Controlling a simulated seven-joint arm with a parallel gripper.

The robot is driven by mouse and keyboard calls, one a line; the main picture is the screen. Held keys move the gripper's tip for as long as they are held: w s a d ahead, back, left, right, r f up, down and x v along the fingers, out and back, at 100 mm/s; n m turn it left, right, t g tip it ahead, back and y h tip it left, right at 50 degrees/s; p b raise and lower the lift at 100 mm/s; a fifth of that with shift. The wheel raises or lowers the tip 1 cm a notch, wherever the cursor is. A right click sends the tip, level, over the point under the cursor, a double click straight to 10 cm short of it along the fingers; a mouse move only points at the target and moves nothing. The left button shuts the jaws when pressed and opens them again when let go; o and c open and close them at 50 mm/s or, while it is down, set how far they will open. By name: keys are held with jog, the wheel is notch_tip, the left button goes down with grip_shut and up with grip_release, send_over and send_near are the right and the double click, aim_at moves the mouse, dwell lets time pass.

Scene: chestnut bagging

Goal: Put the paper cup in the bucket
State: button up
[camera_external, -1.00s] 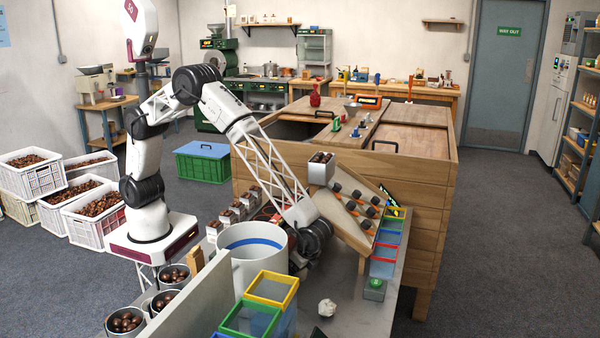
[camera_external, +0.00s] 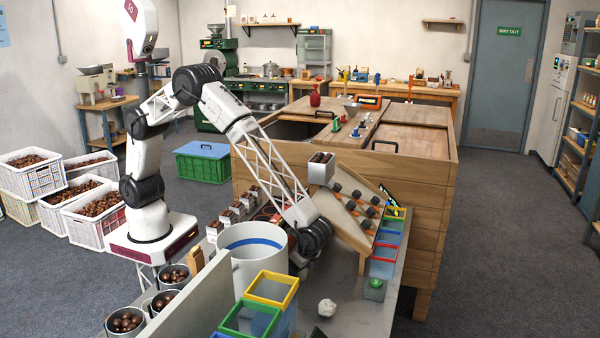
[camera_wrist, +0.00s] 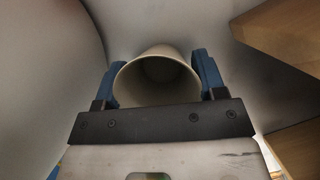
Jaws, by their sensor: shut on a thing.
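The paper cup (camera_wrist: 158,86) is pale and sits between the two blue fingers of my gripper (camera_wrist: 158,66) in the wrist view. Its open mouth faces the camera. My gripper is shut on it. In the external view the cup and my fingertips are hidden, down behind the bucket at its right. The bucket (camera_external: 244,272) is white and round with a blue band inside, standing on the metal table. In the wrist view a large pale curved wall (camera_wrist: 45,75), apparently the bucket, rises close to the left of my gripper.
Bins with yellow (camera_external: 272,287) and green (camera_external: 250,320) rims stand in front of the bucket. A crumpled white ball (camera_external: 327,307) lies on the metal table (camera_external: 365,318). A tilted wooden rack (camera_external: 345,228) stands right of my wrist. Small filled boxes (camera_external: 238,208) stand behind the bucket.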

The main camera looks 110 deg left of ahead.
jog(key=shift+r, duration=0.15)
notch_tip(320, 180, up, 28)
dwell(0.7)
jog(key=shift+w, duration=0.1)
dwell(0.5)
jog(key=w+a+n+h, duration=0.1)
jog(key=w+a+n, duration=0.3)
jog(key=w+a, duration=0.2)
jog(key=shift+h, duration=0.4)
jog(key=shift+d, duration=0.15)
dwell(0.6)
jog(key=s+d+m+y, duration=0.1)
jog(key=s+d+m, duration=0.3)
jog(key=s+d, duration=0.1)
jog(key=shift+s+d+y, duration=0.4)
jog(key=shift+s, duration=0.25)
